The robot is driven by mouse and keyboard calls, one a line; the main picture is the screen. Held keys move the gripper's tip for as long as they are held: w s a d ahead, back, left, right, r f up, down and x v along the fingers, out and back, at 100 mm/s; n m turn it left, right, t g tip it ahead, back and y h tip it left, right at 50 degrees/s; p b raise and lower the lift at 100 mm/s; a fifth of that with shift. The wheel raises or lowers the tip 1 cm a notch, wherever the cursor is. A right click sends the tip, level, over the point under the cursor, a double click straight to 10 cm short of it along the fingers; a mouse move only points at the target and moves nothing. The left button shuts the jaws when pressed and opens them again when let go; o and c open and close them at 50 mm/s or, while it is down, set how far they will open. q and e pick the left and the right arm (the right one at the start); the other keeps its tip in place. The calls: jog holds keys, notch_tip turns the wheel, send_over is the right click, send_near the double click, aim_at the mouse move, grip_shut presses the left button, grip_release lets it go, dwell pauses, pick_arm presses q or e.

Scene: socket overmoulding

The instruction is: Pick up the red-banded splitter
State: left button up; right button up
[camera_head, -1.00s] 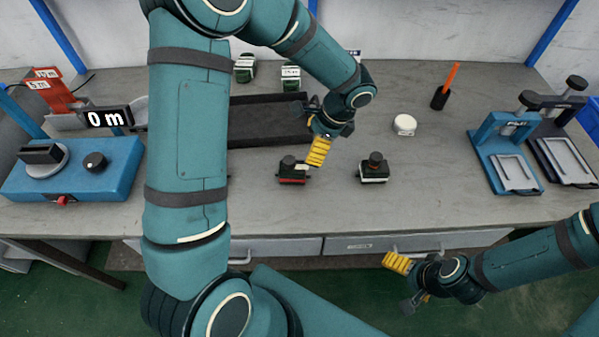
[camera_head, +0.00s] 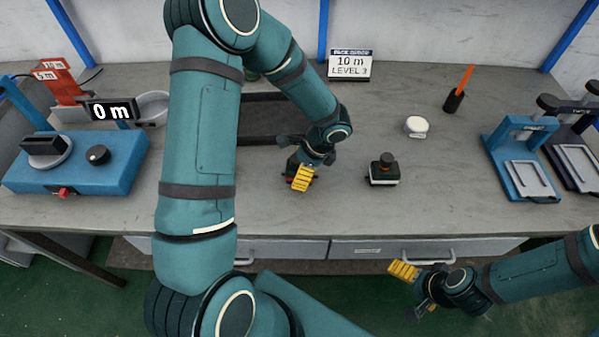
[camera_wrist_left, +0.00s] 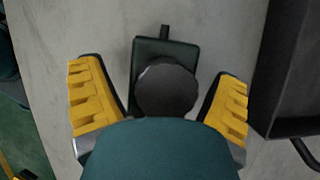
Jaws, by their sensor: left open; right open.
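The red-banded splitter (camera_wrist_left: 150,52) is a dark block with a round black knob on top, seen from above in the left wrist view. Its red band does not show there, and my left arm hides most of it in the head view. My left gripper (camera_head: 303,176) is open over it; in the left wrist view the yellow fingers stand on either side of the knob, with a gap on each side. My right gripper (camera_head: 413,287) is open and empty, in front of the table edge.
A similar white-banded splitter (camera_head: 384,170) stands to the right. A black tray (camera_head: 258,138) lies behind my left gripper. A blue machine (camera_head: 75,165) is at left.

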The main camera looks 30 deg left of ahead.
pick_arm(q)
jog(key=c, duration=1.3)
